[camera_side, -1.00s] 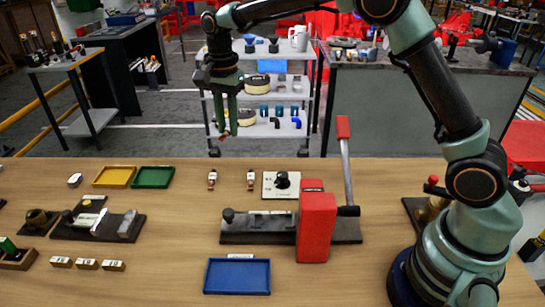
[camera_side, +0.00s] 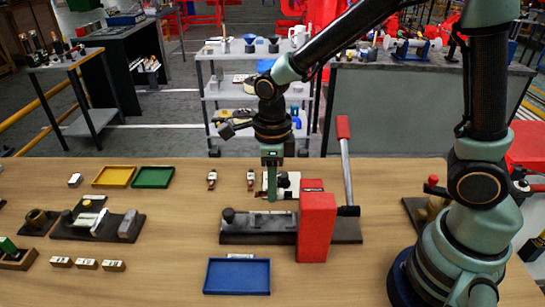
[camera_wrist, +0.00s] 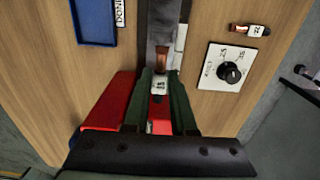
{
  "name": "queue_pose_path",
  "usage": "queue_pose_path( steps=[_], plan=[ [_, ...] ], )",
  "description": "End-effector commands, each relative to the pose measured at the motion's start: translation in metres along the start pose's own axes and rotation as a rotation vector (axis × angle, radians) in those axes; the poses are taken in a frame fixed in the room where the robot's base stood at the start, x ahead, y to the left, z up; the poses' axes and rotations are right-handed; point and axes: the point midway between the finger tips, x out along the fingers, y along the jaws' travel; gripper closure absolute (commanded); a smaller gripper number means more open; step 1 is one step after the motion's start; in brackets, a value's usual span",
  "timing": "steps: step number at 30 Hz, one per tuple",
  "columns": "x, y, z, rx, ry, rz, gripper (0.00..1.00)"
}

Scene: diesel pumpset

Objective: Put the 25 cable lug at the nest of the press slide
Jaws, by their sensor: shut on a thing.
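My gripper (camera_side: 272,198) points down over the press base and is shut on a cable lug. In the wrist view the lug's copper end (camera_wrist: 162,58) and white label show between the fingertips; I cannot read the label surely. In the side view the fingers mostly hide the lug. The press has a dark base with its slide (camera_side: 240,230), a red body (camera_side: 317,230) and a lever (camera_side: 347,175) standing up. The lug is over the dark slide (camera_wrist: 164,20) in the wrist view; I cannot tell whether they touch. The nest is not clearly visible.
A white plate with a black dial (camera_wrist: 230,72) lies behind the press. Two other lugs stand nearby, one left (camera_side: 212,180) and one closer (camera_side: 251,180). A blue tray (camera_side: 237,289) lies in front. Yellow (camera_side: 114,177) and green (camera_side: 153,177) trays lie back left.

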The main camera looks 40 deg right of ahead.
Motion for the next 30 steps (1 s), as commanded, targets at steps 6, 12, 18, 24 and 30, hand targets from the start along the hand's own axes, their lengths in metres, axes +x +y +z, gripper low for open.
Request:
queue_pose_path(
  steps=[6, 12, 18, 24, 30],
  plan=[
    [0.000, 0.000, 0.000, -0.001, 0.000, 0.000, 1.00],
    [0.006, 0.000, 0.000, -0.001, 0.001, 0.001, 1.00],
    [0.026, 0.000, -0.001, -0.002, 0.003, 0.002, 1.00],
    [0.047, 0.000, -0.001, -0.002, 0.004, 0.002, 1.00],
    [0.064, 0.000, 0.000, -0.002, 0.002, 0.001, 1.00]
  ],
)
